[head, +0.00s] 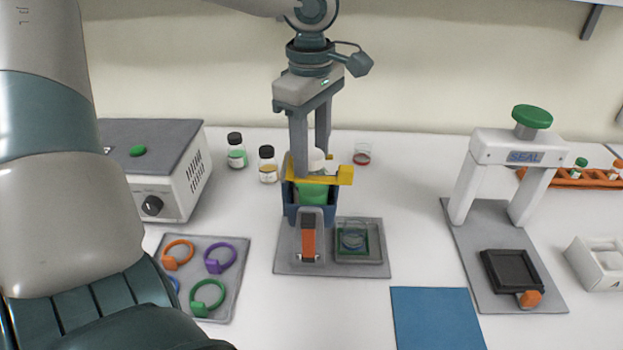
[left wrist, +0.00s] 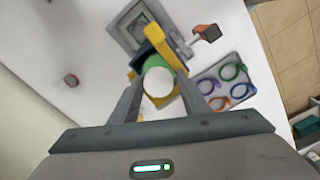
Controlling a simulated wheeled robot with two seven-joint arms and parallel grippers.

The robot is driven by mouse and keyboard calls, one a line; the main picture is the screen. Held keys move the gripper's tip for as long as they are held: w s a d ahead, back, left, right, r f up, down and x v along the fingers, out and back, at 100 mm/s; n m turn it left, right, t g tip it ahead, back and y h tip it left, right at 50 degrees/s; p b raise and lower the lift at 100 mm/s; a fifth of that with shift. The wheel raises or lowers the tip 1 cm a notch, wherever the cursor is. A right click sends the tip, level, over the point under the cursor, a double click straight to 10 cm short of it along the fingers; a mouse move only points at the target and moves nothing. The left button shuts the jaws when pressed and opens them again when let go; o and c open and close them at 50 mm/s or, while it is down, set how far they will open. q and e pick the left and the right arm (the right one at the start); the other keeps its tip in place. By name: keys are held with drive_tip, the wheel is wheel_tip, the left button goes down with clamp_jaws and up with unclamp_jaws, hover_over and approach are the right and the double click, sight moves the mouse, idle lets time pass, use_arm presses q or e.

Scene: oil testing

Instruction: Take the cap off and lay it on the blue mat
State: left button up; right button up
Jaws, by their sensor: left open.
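A bottle with a green body (head: 313,192) and a white cap (head: 316,156) stands upright in a blue holder (head: 326,210) with a yellow clamp (head: 345,176) across it. The cap also shows as a white disc in the left wrist view (left wrist: 158,84). My left gripper (head: 311,164) points straight down with its open fingers on either side of the cap. Whether they touch it cannot be told. The near finger partly hides the cap in the head view. The blue mat (head: 437,320) lies flat and bare at the front, right of centre. My right gripper is not in view.
The holder stands on a grey base (head: 285,262) with an orange lever (head: 309,238) and a square dish (head: 358,256). A tray of coloured rings (head: 238,262) is to the left. A white seal press (head: 462,190) stands right. Small jars (head: 236,155) are behind.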

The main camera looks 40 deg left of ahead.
use_arm(q)
drive_tip(key=shift+s+d+f, duration=0.1)
drive_tip(key=shift+s+f, duration=0.25)
drive_tip(key=shift+f, duration=0.4)
drive_tip(key=shift+r, duration=0.1)
drive_tip(key=shift+w+r+p, duration=0.4)
drive_tip(key=shift+r+p, duration=0.25)
drive_tip(key=shift+r, duration=0.2)
drive_tip(key=shift+w+r+p, duration=0.1)
drive_tip(key=shift+r+p, duration=1.55)
drive_tip(key=shift+r, duration=1.7)
